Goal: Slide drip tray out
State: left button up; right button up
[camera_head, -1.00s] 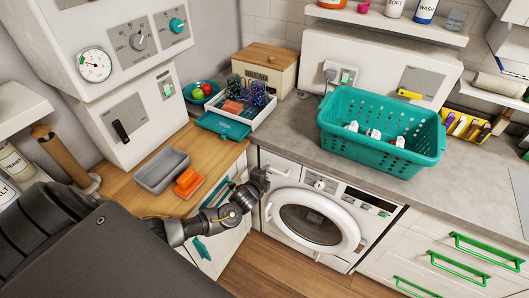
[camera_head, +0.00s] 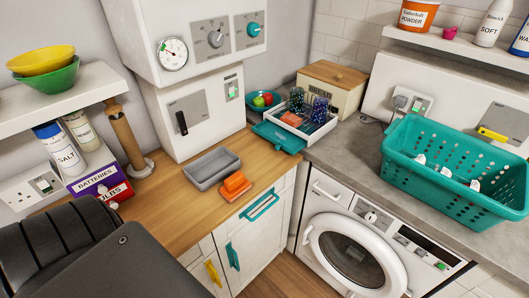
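A teal drip tray (camera_head: 279,138) sticks out at the front of a white rack (camera_head: 318,133) on the wooden counter, near the corner. The rack holds two dark blue speckled tumblers (camera_head: 319,109) and an orange item (camera_head: 290,118). The part of the tray under the rack is hidden. Neither of my grippers is in view. A dark part of my own arm fills the lower left corner.
A grey basin (camera_head: 212,169) and an orange sponge on an orange dish (camera_head: 236,187) stand left of the tray. A teal bowl of fruit (camera_head: 264,101) and a wooden-lidded bin (camera_head: 331,88) are behind. A teal basket (camera_head: 455,174) stands right, above a front-loading machine (camera_head: 352,243).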

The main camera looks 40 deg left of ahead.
aim_at(285, 140)
jog(key=u, duration=1.7)
jog(key=k, duration=1.1)
jog(key=z, duration=1.35)
jog(key=i, duration=0.5)
jog(key=z, duration=0.05)
